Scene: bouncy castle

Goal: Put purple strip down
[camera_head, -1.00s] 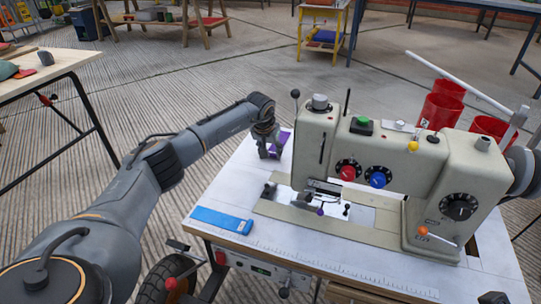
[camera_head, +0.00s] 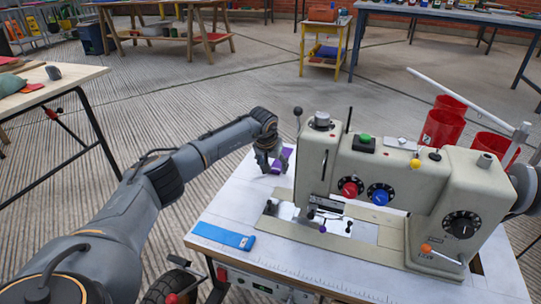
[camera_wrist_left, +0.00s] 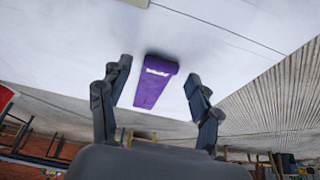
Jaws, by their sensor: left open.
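The purple strip (camera_head: 284,160) lies on the far-left part of the white sewing table (camera_head: 208,215), beside the sewing machine's left end. My left gripper (camera_head: 270,166) is over it at the table's far edge and partly hides it in the head view. In the left wrist view the purple strip (camera_wrist_left: 156,82), with a white label, lies flat on the white top between the open fingers of my left gripper (camera_wrist_left: 158,74). Gaps show on both sides, so the fingers do not touch it. A blue strip (camera_head: 224,236) lies at the table's front left. My right gripper is not in view.
The beige sewing machine (camera_head: 390,175) stands just right of my left gripper, with red cups (camera_head: 440,130) behind it. A wooden table (camera_head: 60,75) stands at the left. Table surface is free between the blue strip and my gripper.

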